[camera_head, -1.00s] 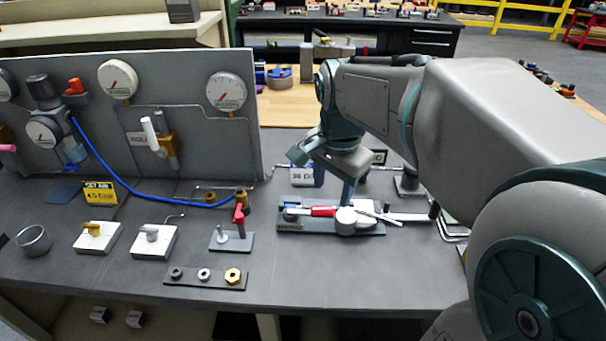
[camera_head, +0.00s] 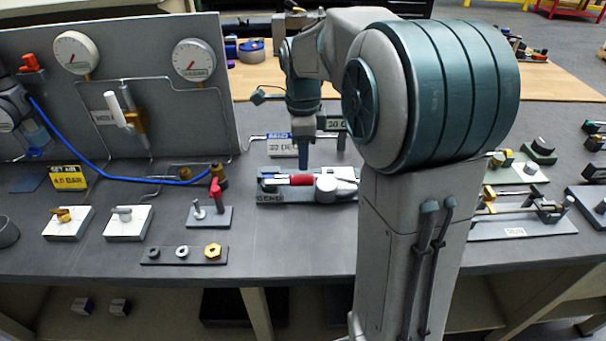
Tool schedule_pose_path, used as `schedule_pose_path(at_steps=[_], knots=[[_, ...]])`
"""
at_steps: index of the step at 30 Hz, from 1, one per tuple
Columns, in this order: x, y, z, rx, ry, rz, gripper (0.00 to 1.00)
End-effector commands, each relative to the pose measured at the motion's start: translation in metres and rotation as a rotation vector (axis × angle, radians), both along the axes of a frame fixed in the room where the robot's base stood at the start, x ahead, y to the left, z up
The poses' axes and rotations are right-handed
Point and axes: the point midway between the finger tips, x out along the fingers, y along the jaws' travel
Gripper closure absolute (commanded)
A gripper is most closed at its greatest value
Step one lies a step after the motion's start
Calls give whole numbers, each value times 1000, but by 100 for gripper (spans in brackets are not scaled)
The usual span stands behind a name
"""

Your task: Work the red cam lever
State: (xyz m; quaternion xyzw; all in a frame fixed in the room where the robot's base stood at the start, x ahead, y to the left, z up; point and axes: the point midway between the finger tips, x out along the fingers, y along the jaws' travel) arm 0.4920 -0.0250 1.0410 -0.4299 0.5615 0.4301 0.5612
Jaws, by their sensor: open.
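My gripper (camera_head: 303,163) points down just above and behind this red handle. It is open, though its fingers appear edge-on, one in front of the other. I cannot tell whether a fingertip touches the handle. A second red lever (camera_head: 216,190) stands upright on a small grey plate (camera_head: 210,219) to the left, beside a short metal post. Which of the two is the cam lever is not labelled.
My arm hides the bench right of the fixture. A label stand (camera_head: 282,148) is just behind the gripper. A gauge panel (camera_head: 200,120) with a blue hose stands at left. White blocks (camera_head: 128,222) and a strip of nuts (camera_head: 183,254) lie front left.

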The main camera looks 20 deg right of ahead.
Motion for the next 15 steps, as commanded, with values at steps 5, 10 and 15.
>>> schedule_pose_path(at_steps=[5, 10, 15], knots=[[-1, 0, -38, 0, 5, 1, 51], [0, 0, -62, 1, 2, 0, 51], [0, 0, -73, 0, 1, 1, 51]])
